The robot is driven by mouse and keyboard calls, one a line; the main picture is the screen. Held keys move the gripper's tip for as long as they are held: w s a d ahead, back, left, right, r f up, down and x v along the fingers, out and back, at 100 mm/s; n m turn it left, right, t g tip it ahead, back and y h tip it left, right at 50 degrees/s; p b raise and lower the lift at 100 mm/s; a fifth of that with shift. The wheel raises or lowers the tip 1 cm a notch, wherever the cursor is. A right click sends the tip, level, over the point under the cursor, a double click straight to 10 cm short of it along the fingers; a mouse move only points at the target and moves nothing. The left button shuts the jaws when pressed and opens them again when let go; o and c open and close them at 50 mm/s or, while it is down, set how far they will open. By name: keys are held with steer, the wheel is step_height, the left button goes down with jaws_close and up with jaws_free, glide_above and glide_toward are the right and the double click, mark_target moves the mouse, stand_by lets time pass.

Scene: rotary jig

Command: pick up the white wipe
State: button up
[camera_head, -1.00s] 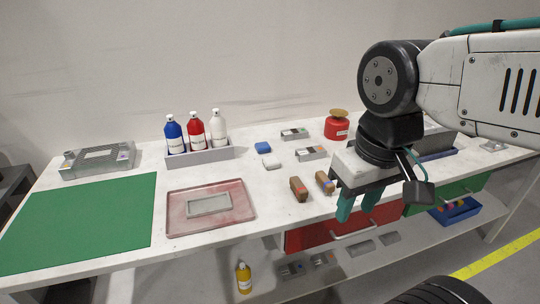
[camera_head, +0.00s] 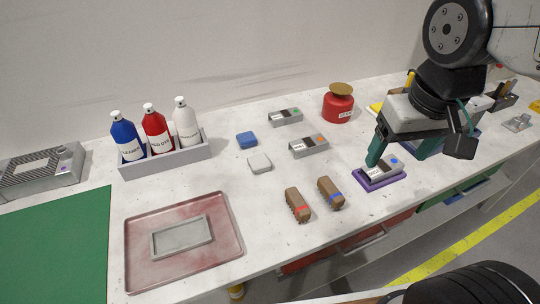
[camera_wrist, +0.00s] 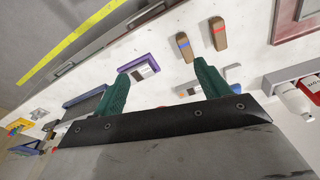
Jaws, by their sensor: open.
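The white wipe (camera_head: 259,163) is a small pale folded pad lying flat on the white bench, just in front of the blue wipe (camera_head: 247,139). In the wrist view a pale pad that looks like the white wipe (camera_wrist: 233,73) shows right of the right finger, partly close behind it. My gripper (camera_head: 402,156) has green fingers, spread apart and empty. It is well to the right of the white wipe, above a grey device in a purple holder (camera_head: 379,180). In the wrist view my gripper (camera_wrist: 161,72) shows nothing held between its fingertips.
Two brown brushes (camera_head: 298,204) lie right of the wipe, towards the front edge. Grey labelled devices (camera_head: 309,147) and a red canister (camera_head: 338,103) stand behind. A bottle rack (camera_head: 165,158) and a reddish tray (camera_head: 140,225) are to the left. Bare bench surrounds the wipe.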

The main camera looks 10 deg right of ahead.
steer(key=w+a+f+n+t, duration=0.1)
steer(key=w+a+f, duration=0.4)
steer(key=w+a, duration=0.5)
steer(key=n+t+y, duration=0.1)
steer(key=n+y, duration=0.1)
glide_toward(259, 160)
steer(key=x, duration=0.8)
steer(key=shift+f, duration=0.3)
steer(key=c, duration=1)
